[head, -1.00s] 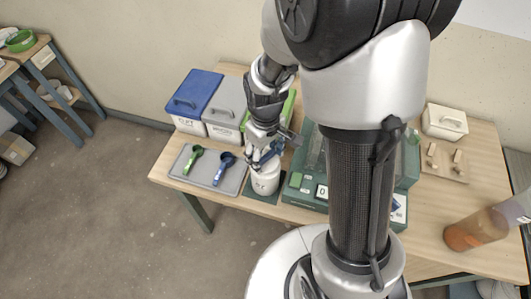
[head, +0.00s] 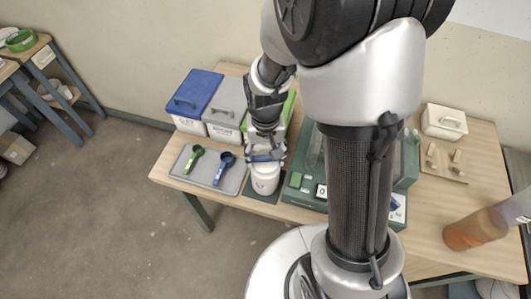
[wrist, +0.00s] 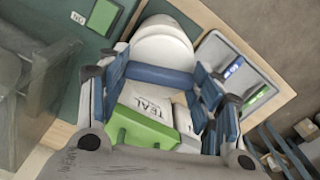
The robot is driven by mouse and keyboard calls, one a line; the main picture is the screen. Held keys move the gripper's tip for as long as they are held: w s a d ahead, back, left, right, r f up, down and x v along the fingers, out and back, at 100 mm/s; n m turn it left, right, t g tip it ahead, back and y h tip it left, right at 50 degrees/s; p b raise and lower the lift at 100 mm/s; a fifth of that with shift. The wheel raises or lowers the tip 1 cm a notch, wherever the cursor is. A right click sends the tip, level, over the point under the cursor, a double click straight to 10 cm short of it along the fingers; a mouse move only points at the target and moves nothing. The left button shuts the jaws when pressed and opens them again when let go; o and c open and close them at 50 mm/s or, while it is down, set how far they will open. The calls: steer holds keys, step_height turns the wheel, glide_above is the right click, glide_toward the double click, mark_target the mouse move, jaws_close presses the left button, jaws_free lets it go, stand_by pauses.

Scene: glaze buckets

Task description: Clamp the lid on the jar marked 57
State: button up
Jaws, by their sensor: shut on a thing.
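The white jar (head: 265,182) stands upright on a dark green mat (head: 262,197) near the table's front edge. The marks on its side are too small to read surely. In the wrist view the jar (wrist: 163,42) is just beyond my fingertips. My gripper (head: 267,158) is right above the jar's top, pointing down. Its blue-padded fingers show on both sides in the wrist view (wrist: 163,90). It is shut on a blue bar (wrist: 160,77) lying level across the jar's top; I cannot tell if this is the lid's clamp. The lid's seating is hidden.
Left of the jar, a grey tray (head: 208,182) holds a green scoop (head: 195,158) and a blue scoop (head: 223,167). Blue-lidded (head: 195,92) and grey-lidded (head: 226,100) bins stand behind. A green device (head: 296,196) is close on the right. My arm hides much of the table.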

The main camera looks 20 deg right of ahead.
steer(key=shift+m, duration=0.3)
steer(key=m, duration=0.4)
steer(key=shift+f, duration=0.1)
steer(key=m, duration=0.4)
steer(key=shift+s, duration=0.1)
